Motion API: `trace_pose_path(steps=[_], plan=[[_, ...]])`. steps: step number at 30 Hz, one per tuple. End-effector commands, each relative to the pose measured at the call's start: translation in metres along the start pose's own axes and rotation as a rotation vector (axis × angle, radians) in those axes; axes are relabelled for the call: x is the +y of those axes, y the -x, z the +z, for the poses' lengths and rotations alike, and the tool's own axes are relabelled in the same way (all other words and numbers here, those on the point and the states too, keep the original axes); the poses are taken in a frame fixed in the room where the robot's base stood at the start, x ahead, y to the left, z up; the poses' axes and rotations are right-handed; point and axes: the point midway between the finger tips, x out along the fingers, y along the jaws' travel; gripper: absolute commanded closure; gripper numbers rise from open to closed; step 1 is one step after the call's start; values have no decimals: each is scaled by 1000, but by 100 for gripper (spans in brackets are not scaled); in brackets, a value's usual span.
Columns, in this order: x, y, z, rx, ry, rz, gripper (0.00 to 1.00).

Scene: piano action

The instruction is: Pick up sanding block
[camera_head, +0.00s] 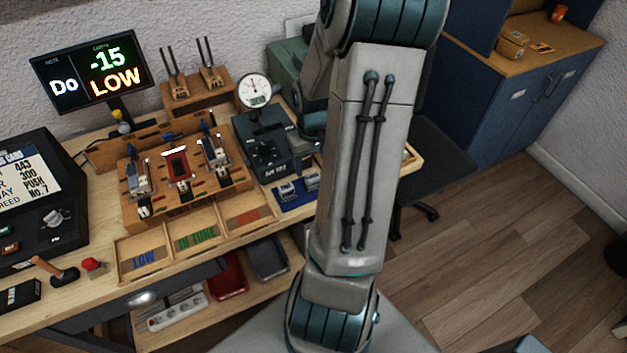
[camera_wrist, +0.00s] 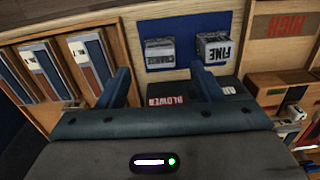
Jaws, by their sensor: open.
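Two small grey blocks stand on a blue mat (camera_wrist: 185,24), which also shows in the head view (camera_head: 297,204). One block (camera_wrist: 214,48) carries the label FINE; the other block (camera_wrist: 160,54) has a label too small to read. Both show in the head view, the left one (camera_head: 289,193) and the right one (camera_head: 312,184), beside my arm. The frames do not name either as the sanding block. My gripper (camera_wrist: 164,84) is open and empty. Its fingers are apart, with the blocks beyond the tips in the wrist view. In the head view my gripper is hidden behind my arm.
A dark device (camera_head: 262,148) with a round gauge (camera_head: 254,91) stands behind the mat. Labelled wooden bins (camera_head: 196,238) lie left of it. Several white-and-blue parts (camera_wrist: 43,72) stand in a wooden tray on the wrist view's left. A dark chair (camera_head: 430,150) stands right of my arm.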

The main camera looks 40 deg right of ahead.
Motion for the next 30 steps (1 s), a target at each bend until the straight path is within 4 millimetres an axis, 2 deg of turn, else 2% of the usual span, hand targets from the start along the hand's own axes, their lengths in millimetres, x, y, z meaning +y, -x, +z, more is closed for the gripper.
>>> trace_pose_path(steps=[7,16,26,29,30], plan=[[-1,-16,1,-3,1,-2,40],[-1,-53,0,-2,3,-1,40],[0,-59,0,0,1,0,40],[0,-59,0,0,1,0,65],[0,-59,0,0,1,0,76]])
